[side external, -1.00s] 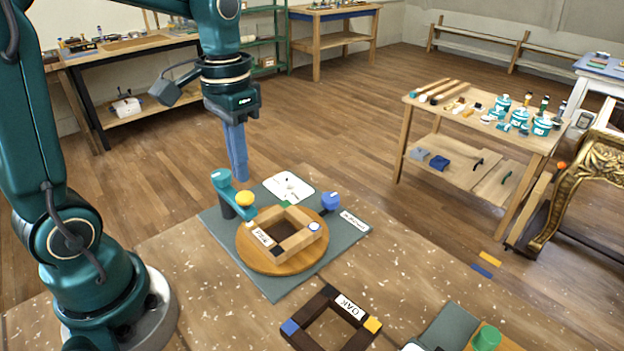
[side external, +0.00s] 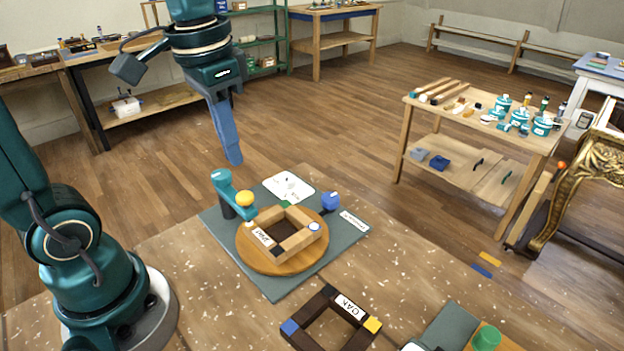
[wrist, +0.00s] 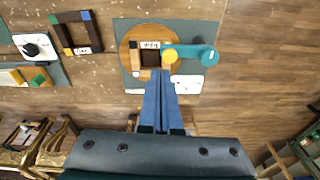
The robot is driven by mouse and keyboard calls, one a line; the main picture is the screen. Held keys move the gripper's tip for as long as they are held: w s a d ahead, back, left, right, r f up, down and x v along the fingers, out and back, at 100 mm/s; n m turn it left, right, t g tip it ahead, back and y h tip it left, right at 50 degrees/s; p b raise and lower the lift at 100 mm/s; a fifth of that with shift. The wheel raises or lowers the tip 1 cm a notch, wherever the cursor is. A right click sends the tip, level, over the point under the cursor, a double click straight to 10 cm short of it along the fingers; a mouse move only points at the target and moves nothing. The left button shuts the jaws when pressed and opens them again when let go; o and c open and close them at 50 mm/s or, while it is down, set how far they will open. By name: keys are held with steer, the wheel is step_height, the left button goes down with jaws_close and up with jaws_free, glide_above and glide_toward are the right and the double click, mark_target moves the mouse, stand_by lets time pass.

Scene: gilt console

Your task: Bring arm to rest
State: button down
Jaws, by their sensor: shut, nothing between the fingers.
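My gripper (side external: 234,162) is shut and empty, its blue fingers together. It hangs in the air above and behind the grey-green mat (side external: 274,284) in the side external view. In the wrist view my gripper (wrist: 161,75) points toward the round wooden disc (wrist: 127,42) on the mat. A light wooden square frame (side external: 291,246) lies on the disc (side external: 252,262) in the side view. A teal arm-shaped fixture (side external: 228,190) with a yellow knob stands beside the disc, apart from my fingers.
A dark OAK-labelled frame (side external: 330,295) lies on the speckled bench at the front. A green cylinder (side external: 487,338) stands at the front right. A blue knob (side external: 331,201) and white card (side external: 289,187) are on the mat. A wooden cart (side external: 470,125) stands to the right.

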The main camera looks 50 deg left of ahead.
steer(key=s+d+f+t, duration=0.3)
steer(key=s+t, duration=0.1)
steer(key=s, duration=0.1)
steer(key=shift+s+d+n, duration=0.2)
steer(key=shift+d+n, duration=0.1)
steer(key=shift+n, duration=0.1)
stand_by(0.7)
